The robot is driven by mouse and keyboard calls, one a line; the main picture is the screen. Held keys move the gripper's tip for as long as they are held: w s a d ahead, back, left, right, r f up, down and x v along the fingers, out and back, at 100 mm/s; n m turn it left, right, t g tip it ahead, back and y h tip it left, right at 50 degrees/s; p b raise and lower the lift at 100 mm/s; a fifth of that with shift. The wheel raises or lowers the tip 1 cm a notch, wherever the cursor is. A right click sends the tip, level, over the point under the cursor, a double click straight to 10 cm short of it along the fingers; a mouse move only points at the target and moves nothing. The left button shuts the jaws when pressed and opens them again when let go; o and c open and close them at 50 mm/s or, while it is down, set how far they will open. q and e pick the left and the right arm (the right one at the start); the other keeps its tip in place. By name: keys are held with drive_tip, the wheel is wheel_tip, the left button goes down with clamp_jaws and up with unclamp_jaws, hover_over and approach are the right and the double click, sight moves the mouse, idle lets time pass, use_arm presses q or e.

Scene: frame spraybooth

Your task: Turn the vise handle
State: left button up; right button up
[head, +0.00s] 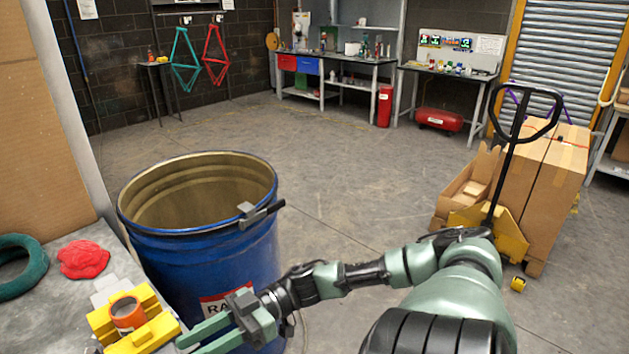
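A yellow vise-like block (150,337) sits at the lower left on the grey bench top, with an orange cylinder (127,314) between its two yellow jaws. I cannot make out a handle on it; its lower part is cut off by the picture edge. My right gripper (188,346) reaches in from the right, over the front of the blue drum. Its two green fingers are apart with nothing visible between them, and their tips are close to the right side of the yellow block. I cannot tell whether they touch it. My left gripper is out of view.
A blue open drum (200,255) stands beside the bench, a black clamp on its rim. A red cloth (83,259) and a dark green ring (22,290) lie on the bench. A yellow pallet truck (508,238) with cardboard boxes (560,170) stands right. The middle floor is clear.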

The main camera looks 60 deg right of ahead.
drive_tip(key=w+d+f+m+t+h, duration=0.2)
drive_tip(key=d+f+m+t+h, duration=0.7)
drive_tip(key=d+f, duration=1.05)
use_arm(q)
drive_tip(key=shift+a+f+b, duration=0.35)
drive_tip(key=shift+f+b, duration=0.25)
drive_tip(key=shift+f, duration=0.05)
use_arm(e)
drive_tip(key=s+f+g+h, duration=0.3)
drive_tip(key=s+f, duration=0.3)
drive_tip(key=f, duration=0.7)
drive_tip(key=s+a+f+m+g+h, duration=0.1)
drive_tip(key=s+f+g+h, duration=0.3)
drive_tip(key=f, duration=0.9)
drive_tip(key=shift+s+f+m+h, duration=0.3)
drive_tip(key=shift+s+h, duration=0.2)
drive_tip(key=shift+s, duration=0.95)
